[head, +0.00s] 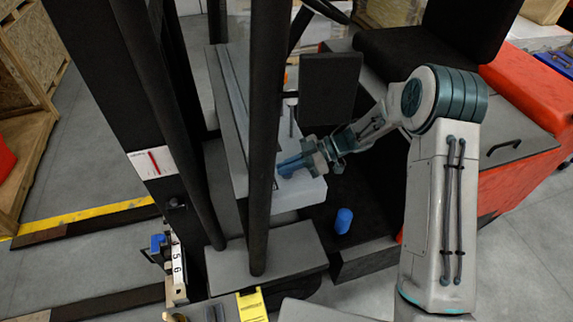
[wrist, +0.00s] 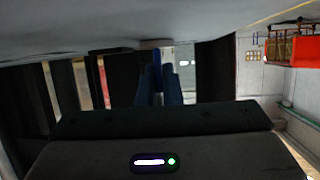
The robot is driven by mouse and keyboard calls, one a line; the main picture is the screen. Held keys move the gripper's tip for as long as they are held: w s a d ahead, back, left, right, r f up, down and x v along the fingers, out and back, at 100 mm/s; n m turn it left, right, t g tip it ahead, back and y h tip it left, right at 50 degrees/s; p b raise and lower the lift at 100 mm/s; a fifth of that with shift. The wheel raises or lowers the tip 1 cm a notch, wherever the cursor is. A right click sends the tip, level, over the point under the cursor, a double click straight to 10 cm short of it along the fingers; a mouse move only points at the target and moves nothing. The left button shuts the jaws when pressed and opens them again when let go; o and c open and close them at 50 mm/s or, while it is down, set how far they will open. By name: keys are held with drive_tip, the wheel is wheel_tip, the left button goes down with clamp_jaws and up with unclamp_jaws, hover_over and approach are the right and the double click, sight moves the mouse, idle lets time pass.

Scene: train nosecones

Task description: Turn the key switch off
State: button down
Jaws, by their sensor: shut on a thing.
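My gripper (head: 282,169) reaches in from the right with its blue fingers at the light grey console (head: 300,196) of the forklift. The fingers are close together at the console's front part. In the wrist view the two blue fingers (wrist: 159,88) point ahead, with a narrow blue shape at their tips. The fingers are shut on the key at the console, but the key and its switch are mostly hidden behind the fingertips. I cannot tell which way the key is turned.
Dark upright posts (head: 264,130) stand just left of the gripper. A dark panel (head: 330,88) is above it. A blue cylinder (head: 343,221) stands on the forklift floor below. The black seat (head: 440,50) and red bodywork (head: 528,92) are to the right.

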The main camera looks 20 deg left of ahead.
drive_tip(key=shift+s+a+n+g+h, duration=0.1)
drive_tip(key=shift+n+g+h, duration=0.2)
drive_tip(key=shift+n+g, duration=0.35)
drive_tip(key=shift+g, duration=0.25)
drive_tip(key=c, duration=1.6)
unclamp_jaws()
drive_tip(key=shift+w+d+r+b, duration=0.15)
drive_tip(key=shift+w+d+b, duration=0.15)
drive_tip(key=shift+d, duration=0.1)
drive_tip(key=b+v, duration=0.3)
drive_tip(key=v, duration=0.9)
drive_tip(key=shift+d+r, duration=0.25)
drive_tip(key=shift+r, duration=0.1)
